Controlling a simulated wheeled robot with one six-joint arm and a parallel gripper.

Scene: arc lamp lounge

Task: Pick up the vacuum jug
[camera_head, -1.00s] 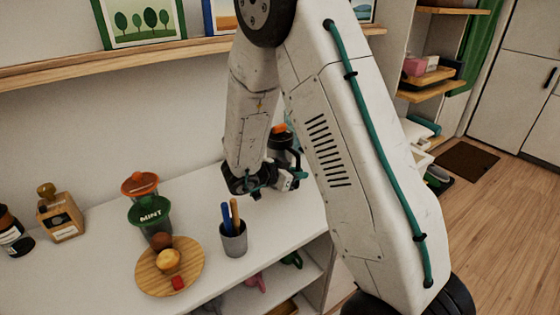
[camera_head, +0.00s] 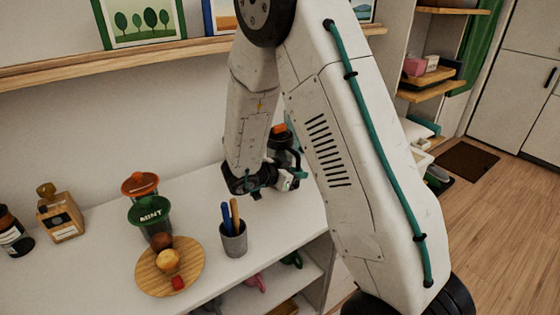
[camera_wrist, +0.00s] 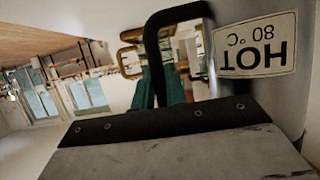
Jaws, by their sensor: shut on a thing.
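The vacuum jug (camera_head: 281,141) is a dark grey vessel with an orange top. It stands at the back right of the white counter, partly hidden behind my arm and gripper. My gripper (camera_head: 270,179) is at the jug and shut on it. In the wrist view the jug's grey body (camera_wrist: 302,20) fills the right side, with an upside-down label reading HOT 80 °C. Its black handle (camera_wrist: 151,55) rises in front of the camera, just above the dark edge of my gripper. Whether the jug's base touches the counter is hidden.
A grey cup (camera_head: 233,240) with a blue and an orange-brown stick stands in front of the gripper. To its left are a round wooden board (camera_head: 150,280) with food, a green MINT jar (camera_head: 150,216), an orange-lidded jar (camera_head: 139,184) and bottles. A wall shelf (camera_head: 150,57) runs above.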

